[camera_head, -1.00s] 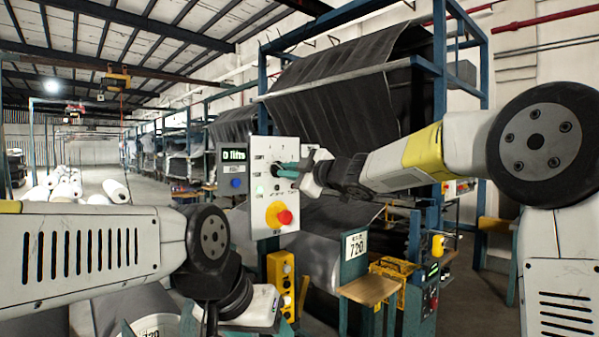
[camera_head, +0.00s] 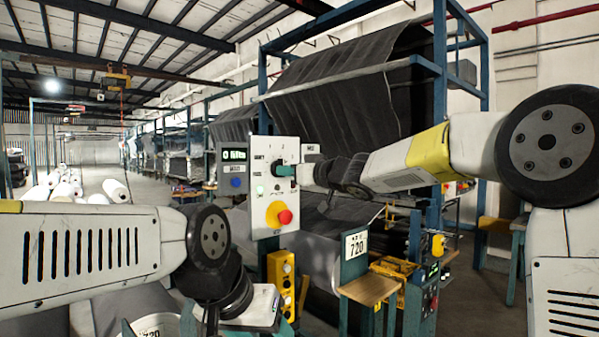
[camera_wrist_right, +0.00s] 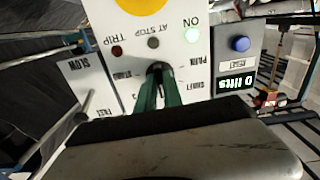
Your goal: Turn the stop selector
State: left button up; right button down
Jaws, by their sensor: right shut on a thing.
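The stop selector is a small dark knob (camera_wrist_right: 158,70) on the white control panel (camera_head: 262,212). My right gripper (camera_wrist_right: 159,92) is shut on it, with its green fingers on either side of the knob. In the head view the right gripper (camera_head: 285,170) reaches the panel from the right, with its fingers at the selector. The fingers hide most of the knob, so I cannot tell which mark it points at. My left gripper (camera_head: 278,308) is low at the bottom of the head view, away from the panel; its fingers barely show.
Below the selector is a red stop button (camera_head: 285,216) on a yellow disc. A grey display box (camera_head: 233,168) with a blue button and "0 lifts" is at the panel's left. A small side plate (camera_head: 311,152) is at its right. A yellow button box (camera_head: 281,270) stands below.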

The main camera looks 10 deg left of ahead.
jog(key=shift+f+m, duration=0.15)
jog(key=shift+m, duration=1.85)
jog(key=c, duration=1.5)
grip_release()
jog(key=v, duration=0.7)
jog(key=shift+s+d, duration=0.25)
jog(key=shift+d, duration=0.1)
